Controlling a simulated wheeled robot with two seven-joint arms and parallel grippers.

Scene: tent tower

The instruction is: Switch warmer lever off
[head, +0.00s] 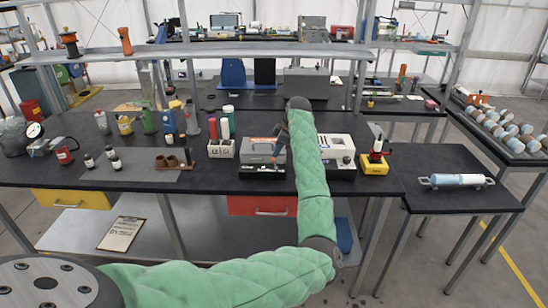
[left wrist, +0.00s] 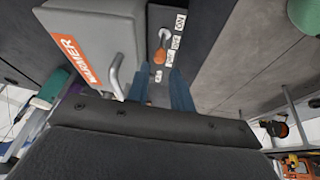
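The warmer (head: 262,147) is a grey box with an orange label on the dark bench. In the left wrist view the warmer (left wrist: 95,40) shows its "WARMER" label and a metal handle. In the head view the left gripper (head: 278,148) is at the warmer's right side. Whether it touches the lever I cannot tell.
A white-topped unit (head: 337,148) stands just right of my forearm, with a yellow box (head: 375,163) beyond it. A white holder (head: 222,149) with bottles stands left of the warmer. Several bottles and jars fill the bench's left side. A shelf (head: 200,50) spans the back.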

